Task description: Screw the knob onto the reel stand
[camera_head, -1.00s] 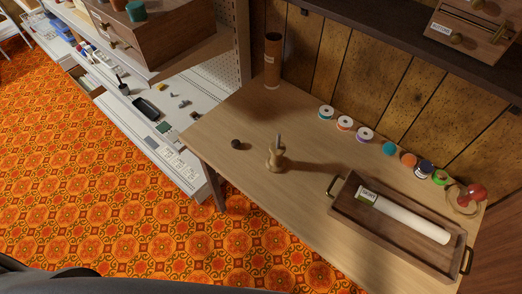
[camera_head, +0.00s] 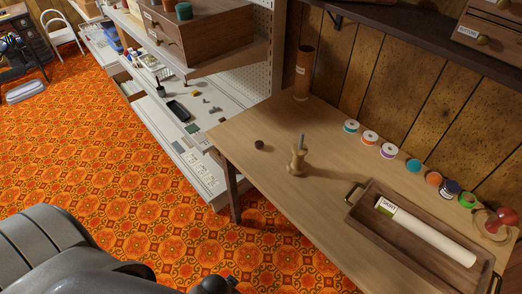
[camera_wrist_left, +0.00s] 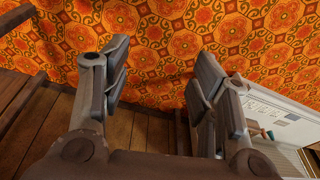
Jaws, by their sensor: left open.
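The reel stand (camera_head: 297,159) is a small turned wooden post with a thin metal rod on top, upright on the wooden table (camera_head: 335,135). The knob (camera_head: 259,145), small, dark and round, lies on the table to the left of the stand, apart from it. My left gripper (camera_wrist_left: 158,85) shows in the left wrist view, its two fingers spread apart with nothing between them. It points at the orange carpet; neither the knob nor the stand shows there. My right gripper is not in view.
A wooden tray (camera_head: 350,207) with a white labelled roll (camera_head: 430,234) lies at the right. Several thread spools line the back edge. A brown tube (camera_head: 303,72) stands at the back left corner. A white shelf unit (camera_head: 160,110) adjoins the table's left side.

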